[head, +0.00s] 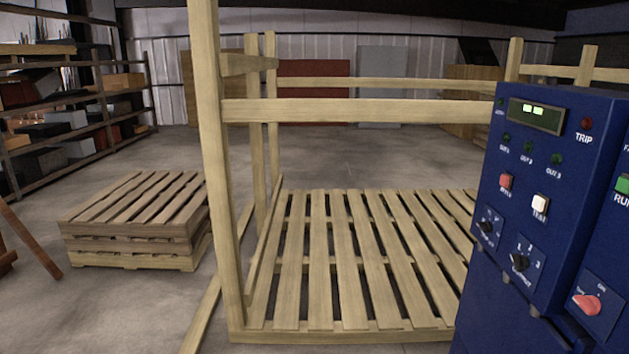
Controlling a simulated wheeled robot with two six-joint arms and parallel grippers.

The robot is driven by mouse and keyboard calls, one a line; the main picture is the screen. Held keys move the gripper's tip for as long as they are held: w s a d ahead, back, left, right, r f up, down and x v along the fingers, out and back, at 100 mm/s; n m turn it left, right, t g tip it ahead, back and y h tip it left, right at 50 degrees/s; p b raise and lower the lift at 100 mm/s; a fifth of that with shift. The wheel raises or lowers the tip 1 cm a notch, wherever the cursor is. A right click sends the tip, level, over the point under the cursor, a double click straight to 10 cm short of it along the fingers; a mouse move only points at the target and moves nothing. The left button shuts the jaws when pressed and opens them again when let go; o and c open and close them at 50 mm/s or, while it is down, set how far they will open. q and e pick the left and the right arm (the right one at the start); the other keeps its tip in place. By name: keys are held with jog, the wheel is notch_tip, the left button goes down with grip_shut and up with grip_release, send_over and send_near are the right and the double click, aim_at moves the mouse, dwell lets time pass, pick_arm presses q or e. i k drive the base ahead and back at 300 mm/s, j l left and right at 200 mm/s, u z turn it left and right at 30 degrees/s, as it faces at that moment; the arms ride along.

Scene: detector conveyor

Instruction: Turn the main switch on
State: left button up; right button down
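A blue control cabinet (478,300) with a raised control box stands at the right edge of the head view. A red rotary switch (587,304) sits low on its right part, on a dark plate with small white lettering; an "ON" mark seems to show at its upper right. Its handle lies roughly sideways, and I cannot read its position for sure. Neither of my grippers is in view.
The control box also carries a lit green display (535,113), a red button (506,181), a white button (540,203) and black knobs (520,262). A wooden slatted frame (345,260) stands left of it. Stacked pallets (135,220) and shelves (80,125) are farther left.

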aim_at(591, 305)
jog(key=z, duration=1.5)
